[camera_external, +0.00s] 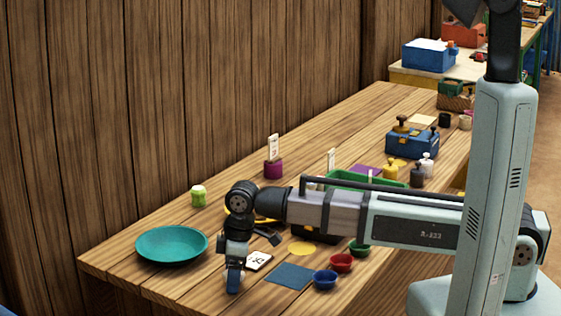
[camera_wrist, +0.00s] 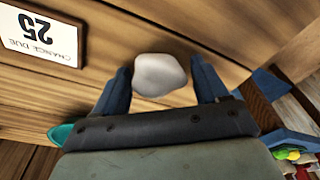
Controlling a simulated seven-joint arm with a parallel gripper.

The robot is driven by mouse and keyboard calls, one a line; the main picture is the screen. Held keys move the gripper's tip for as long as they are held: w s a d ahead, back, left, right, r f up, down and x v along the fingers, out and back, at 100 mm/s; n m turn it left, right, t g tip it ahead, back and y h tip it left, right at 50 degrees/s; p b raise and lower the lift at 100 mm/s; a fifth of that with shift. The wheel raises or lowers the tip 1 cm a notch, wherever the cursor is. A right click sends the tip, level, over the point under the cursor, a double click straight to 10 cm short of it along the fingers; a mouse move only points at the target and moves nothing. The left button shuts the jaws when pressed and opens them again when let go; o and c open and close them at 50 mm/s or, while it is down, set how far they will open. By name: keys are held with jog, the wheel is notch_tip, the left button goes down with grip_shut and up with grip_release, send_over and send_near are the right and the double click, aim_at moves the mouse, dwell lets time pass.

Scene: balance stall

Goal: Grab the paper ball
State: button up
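The paper ball (camera_wrist: 160,74) is a white, rounded lump on the wooden table in the wrist view. It lies between the two blue fingers of my gripper (camera_external: 234,282), toward their tips. The fingers are spread apart, with a small gap visible at the right finger; whether the left finger touches the ball I cannot tell. In the external view my gripper points down near the table's front edge, and the ball is not visible there.
A "Change due 25" card (camera_wrist: 42,35) lies near the ball; it also shows in the external view (camera_external: 258,261). A teal plate (camera_external: 172,243) is to the left. A blue mat (camera_external: 289,276) and small blue (camera_external: 325,280) and red (camera_external: 341,263) bowls are to the right.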

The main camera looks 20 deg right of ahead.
jog(key=c, duration=0.9)
jog(key=shift+o, duration=0.2)
